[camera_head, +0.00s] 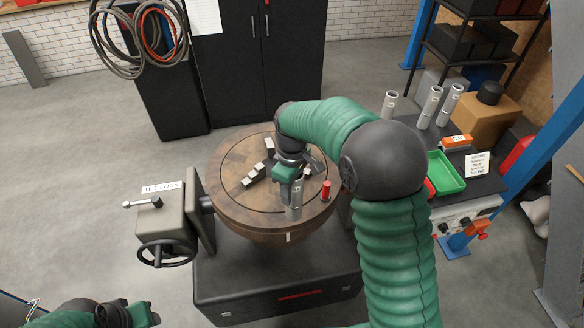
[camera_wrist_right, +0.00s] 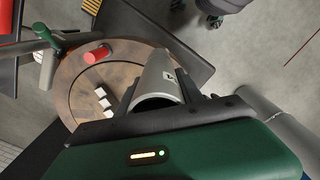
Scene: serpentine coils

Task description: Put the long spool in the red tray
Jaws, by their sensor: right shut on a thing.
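A grey, tube-shaped long spool (camera_head: 294,203) is in my right gripper (camera_head: 291,180), near the front of the round wooden table. It also shows in the right wrist view (camera_wrist_right: 160,76), between the dark fingers, which are shut on it. I cannot tell whether its lower end touches the table. A small red piece (camera_head: 430,188), perhaps the red tray, shows beside the green tray; my right arm hides most of it. My left gripper (camera_head: 140,314) is at the lower left edge, partly cut off, and its jaws are unclear.
A green tray (camera_head: 446,172) and several grey tubes (camera_head: 430,107) are on the right bench. A vise-like machine (camera_head: 165,225) flanks the table.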

